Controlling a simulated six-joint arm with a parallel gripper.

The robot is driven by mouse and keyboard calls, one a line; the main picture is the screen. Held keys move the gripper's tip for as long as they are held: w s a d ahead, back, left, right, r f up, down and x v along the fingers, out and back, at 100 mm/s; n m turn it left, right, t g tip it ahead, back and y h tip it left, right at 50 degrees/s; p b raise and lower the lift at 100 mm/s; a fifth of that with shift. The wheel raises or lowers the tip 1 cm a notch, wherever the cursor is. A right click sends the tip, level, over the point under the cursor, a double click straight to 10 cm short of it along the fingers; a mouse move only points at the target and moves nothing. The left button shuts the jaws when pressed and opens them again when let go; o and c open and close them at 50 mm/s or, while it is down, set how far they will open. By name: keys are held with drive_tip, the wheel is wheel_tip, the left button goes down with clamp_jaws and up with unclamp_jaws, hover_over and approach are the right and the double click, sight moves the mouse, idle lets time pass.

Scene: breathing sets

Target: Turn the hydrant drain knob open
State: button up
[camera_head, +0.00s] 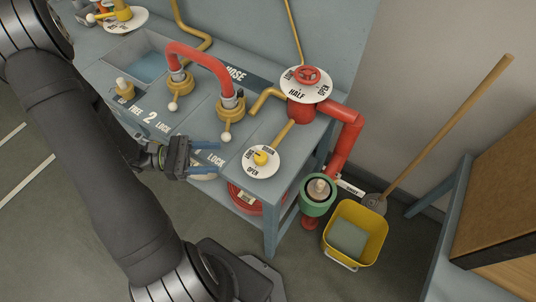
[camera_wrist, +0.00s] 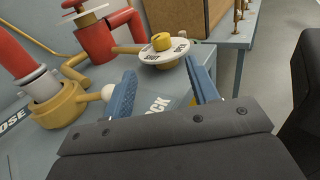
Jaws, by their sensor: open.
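The hydrant drain knob (camera_head: 261,158) is a small yellow knob on a white dial (camera_head: 249,165) lettered DRAIN, OPEN and what looks like LOCK, near the bench's right front corner. In the wrist view the yellow knob (camera_wrist: 162,41) stands on its white dial (camera_wrist: 146,57), beyond and between my fingertips. My gripper (camera_head: 203,159) is open and empty, left of the dial and apart from it. Its two blue-padded fingers (camera_wrist: 165,82) show in the wrist view. The knob's exact pointer setting is too small to read.
A red hose (camera_head: 200,55) arches between brass fittings with white-balled levers; the nearer fitting (camera_head: 231,117) is close to my gripper. A red hydrant valve with handwheel (camera_head: 306,76) stands behind the knob. A yellow bucket (camera_head: 371,222) is on the floor right of the bench (camera_head: 272,225).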

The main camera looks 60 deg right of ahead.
sight(268, 161)
drive_tip(key=x, duration=1.5)
drive_tip(key=shift+s+d, duration=0.15)
drive_tip(key=c, duration=1)
